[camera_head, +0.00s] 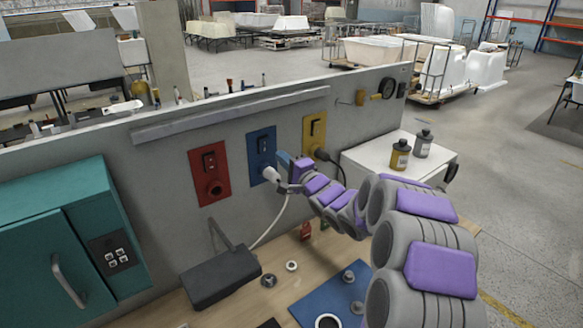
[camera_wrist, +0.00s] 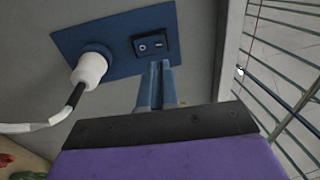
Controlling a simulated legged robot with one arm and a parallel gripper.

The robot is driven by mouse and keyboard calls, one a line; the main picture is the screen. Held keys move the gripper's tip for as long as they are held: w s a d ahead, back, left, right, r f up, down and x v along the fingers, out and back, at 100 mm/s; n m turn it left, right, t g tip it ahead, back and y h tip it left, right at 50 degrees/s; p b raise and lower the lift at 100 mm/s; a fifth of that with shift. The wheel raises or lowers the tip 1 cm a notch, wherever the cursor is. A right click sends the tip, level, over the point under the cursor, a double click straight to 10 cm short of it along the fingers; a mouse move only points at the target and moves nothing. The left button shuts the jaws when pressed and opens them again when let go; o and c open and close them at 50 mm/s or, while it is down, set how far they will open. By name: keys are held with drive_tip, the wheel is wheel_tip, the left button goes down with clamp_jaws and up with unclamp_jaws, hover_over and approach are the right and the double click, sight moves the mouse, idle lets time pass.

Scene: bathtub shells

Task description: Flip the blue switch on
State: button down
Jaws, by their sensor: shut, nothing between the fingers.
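The blue switch plate (camera_head: 256,138) is on the grey wall panel, between a red plate and a yellow plate. Its dark rocker switch (camera_wrist: 150,44) shows two pale marks in the wrist view; I cannot tell which side is pressed. A white plug (camera_wrist: 88,68) sits in the socket on the same plate, with a cable running away. My gripper (camera_wrist: 161,66) is shut and empty. Its blue fingertips are just below the rocker in the wrist view; I cannot tell whether they touch it. In the head view my gripper (camera_head: 284,160) is at the plate's right edge.
The red plate (camera_head: 221,192) and yellow plate (camera_head: 307,143) carry their own switches. A teal cabinet (camera_head: 40,215) stands left. Below are a wooden bench with loose parts and a dark grey box (camera_head: 220,277). Two bottles (camera_head: 400,156) stand on a white surface at right.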

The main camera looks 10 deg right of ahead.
sight(265, 142)
drive_tip(key=shift+x, duration=3.55)
